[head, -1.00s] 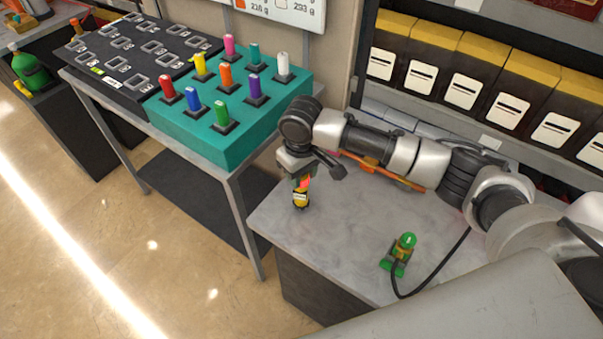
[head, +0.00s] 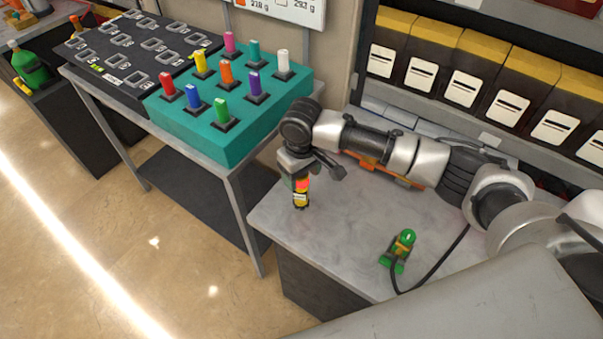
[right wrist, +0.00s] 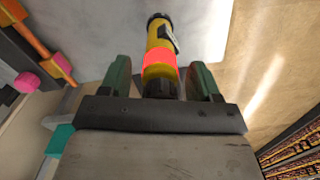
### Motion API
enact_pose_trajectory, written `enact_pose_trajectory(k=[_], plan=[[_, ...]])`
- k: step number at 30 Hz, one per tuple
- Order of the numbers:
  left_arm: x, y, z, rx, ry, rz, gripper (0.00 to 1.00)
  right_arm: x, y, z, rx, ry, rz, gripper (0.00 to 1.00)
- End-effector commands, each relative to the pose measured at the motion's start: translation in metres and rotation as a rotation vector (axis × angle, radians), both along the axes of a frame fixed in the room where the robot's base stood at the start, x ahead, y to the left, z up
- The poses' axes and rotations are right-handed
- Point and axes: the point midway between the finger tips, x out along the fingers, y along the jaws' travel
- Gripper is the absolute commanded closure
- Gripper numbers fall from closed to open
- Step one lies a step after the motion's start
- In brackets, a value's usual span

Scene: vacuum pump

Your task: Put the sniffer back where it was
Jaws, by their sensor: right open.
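The sniffer appears to be the yellow and black handheld tool (head: 300,199) with a glowing red-orange band, upright at the bench's left end. In the right wrist view the sniffer (right wrist: 160,38) extends out between the green fingers of my right gripper (right wrist: 162,82). The fingers are open, one on each side, with a gap visible to the right of the tool. In the head view my right gripper (head: 301,181) is directly above and around its upper part. Its base seems to be on or very near the bench top. My left gripper is not in view.
The grey bench top (head: 345,240) is mostly clear. A green device (head: 398,251) with a black cable stands at its front. An orange bar (head: 375,169) lies behind my arm. Left, a table holds a teal block (head: 205,147) with several coloured pieces and a black panel (head: 118,62).

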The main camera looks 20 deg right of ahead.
Motion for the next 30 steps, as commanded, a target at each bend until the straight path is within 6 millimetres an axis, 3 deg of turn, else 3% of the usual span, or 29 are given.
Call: enact_pose_trajectory(k=[16, 21, 30], plan=[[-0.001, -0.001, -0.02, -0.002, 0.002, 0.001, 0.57, 0.001, 0.001, 0.101, 0.003, -0.004, 0.001, 0.38], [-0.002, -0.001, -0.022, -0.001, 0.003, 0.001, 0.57, 0.001, 0.001, 0.116, 0.002, -0.002, 0.0, 0.38], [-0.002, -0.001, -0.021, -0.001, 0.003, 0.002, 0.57, 0.0, 0.001, 0.119, 0.001, -0.001, 0.0, 0.38]])
